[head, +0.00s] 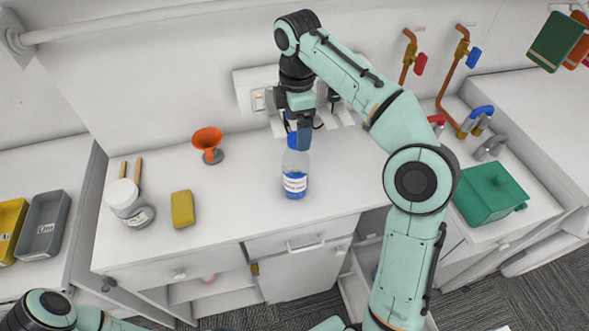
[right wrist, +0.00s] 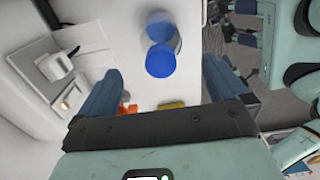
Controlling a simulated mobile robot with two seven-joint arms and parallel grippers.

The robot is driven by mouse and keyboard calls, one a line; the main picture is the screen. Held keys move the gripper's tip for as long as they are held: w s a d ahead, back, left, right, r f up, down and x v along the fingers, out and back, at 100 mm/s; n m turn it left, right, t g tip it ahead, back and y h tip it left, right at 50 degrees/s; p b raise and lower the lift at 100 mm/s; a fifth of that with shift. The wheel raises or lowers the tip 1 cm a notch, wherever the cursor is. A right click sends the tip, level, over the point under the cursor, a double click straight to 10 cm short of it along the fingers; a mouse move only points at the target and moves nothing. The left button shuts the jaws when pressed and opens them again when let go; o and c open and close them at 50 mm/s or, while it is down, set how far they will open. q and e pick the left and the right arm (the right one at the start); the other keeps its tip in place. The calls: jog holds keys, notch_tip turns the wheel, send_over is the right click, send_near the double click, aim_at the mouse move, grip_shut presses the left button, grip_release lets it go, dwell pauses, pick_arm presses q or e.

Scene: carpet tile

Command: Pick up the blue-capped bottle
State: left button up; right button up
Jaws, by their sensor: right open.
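The blue-capped bottle (head: 295,172) stands upright on the white counter, clear with a white label and blue liquid low inside. My right gripper (head: 300,134) points down at its top, and its fingers partly hide the cap in the head view. In the right wrist view the round blue cap (right wrist: 160,60) shows between the two spread fingertips of the right gripper (right wrist: 162,72), with gaps on both sides. The gripper is open and not closed on the bottle. Part of my left arm shows at the bottom left of the head view; its gripper is out of view.
An orange funnel (head: 208,143), a yellow sponge (head: 183,208) and a white-lidded jar (head: 130,203) stand left of the bottle. Wall sockets (head: 258,100) are behind the gripper. A green box (head: 490,192) is at the right. Counter around the bottle is clear.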

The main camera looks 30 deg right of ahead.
aim_at(296, 151)
notch_tip(296, 151, down, 3)
jog(key=shift+f+b, duration=0.15)
jog(key=shift+b, duration=0.25)
jog(key=shift+s+f, duration=0.15)
jog(key=shift+f, duration=0.15)
notch_tip(296, 151, down, 4)
jog(key=shift+f+b, duration=0.25)
jog(key=shift+b, duration=0.5)
jog(key=shift+f, duration=0.3)
pick_arm(q)
jog(key=s+f, duration=0.1)
jog(key=s, duration=0.1)
jog(key=s+f, duration=0.1)
jog(key=f, duration=0.1)
jog(key=shift+s+f, duration=0.2)
jog(key=shift+s, duration=0.15)
pick_arm(e)
jog(key=shift+r, duration=0.1)
jog(key=shift+w, duration=0.2)
jog(key=c, duration=1.6)
